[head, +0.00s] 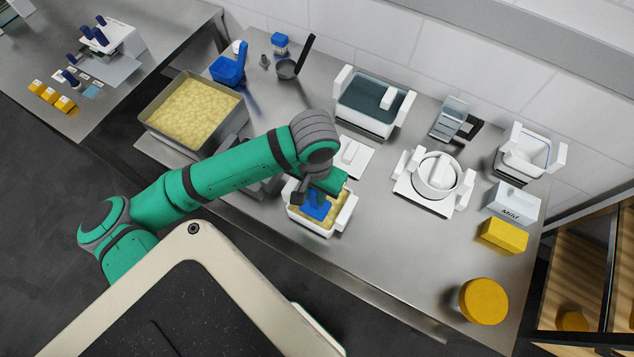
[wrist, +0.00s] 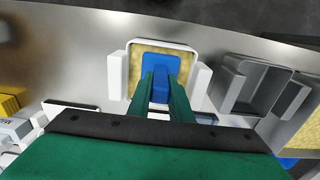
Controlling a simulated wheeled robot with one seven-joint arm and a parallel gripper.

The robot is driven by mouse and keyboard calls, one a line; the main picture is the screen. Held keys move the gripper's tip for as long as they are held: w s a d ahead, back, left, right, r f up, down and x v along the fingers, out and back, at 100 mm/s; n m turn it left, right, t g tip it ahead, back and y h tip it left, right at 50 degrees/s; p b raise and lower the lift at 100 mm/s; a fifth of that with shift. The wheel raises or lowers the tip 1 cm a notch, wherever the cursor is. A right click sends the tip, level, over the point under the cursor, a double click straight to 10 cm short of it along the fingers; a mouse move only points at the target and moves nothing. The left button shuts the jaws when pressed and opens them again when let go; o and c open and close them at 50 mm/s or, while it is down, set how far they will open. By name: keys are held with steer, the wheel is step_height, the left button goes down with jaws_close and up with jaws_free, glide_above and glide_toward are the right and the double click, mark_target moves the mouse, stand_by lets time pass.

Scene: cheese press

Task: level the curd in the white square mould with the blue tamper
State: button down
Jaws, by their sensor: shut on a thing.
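The white square mould (head: 292,214) stands on the steel counter near its front edge, with a white handle on each side. Pale yellow curd (head: 341,215) shows inside it around the blue tamper (head: 316,209). The tamper's flat blue plate is inside the mould, over the curd; I cannot tell how firmly it presses. My gripper (head: 318,195) is above the mould, shut on the tamper's handle. In the wrist view, the green fingers (wrist: 161,90) close on the tamper (wrist: 150,68) within the mould's rim (wrist: 130,46), and curd shows on the sides.
A steel vat (head: 150,122) of curd stands to the left, with a blue scoop (head: 229,68) behind it. A white lid (head: 351,155) lies just behind the mould. A round white mould (head: 437,174) and yellow cheeses (head: 483,301) stand to the right. The front counter right of the mould is clear.

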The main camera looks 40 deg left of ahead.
steer(key=shift+r, duration=5.05)
steer(key=shift+w, duration=0.1)
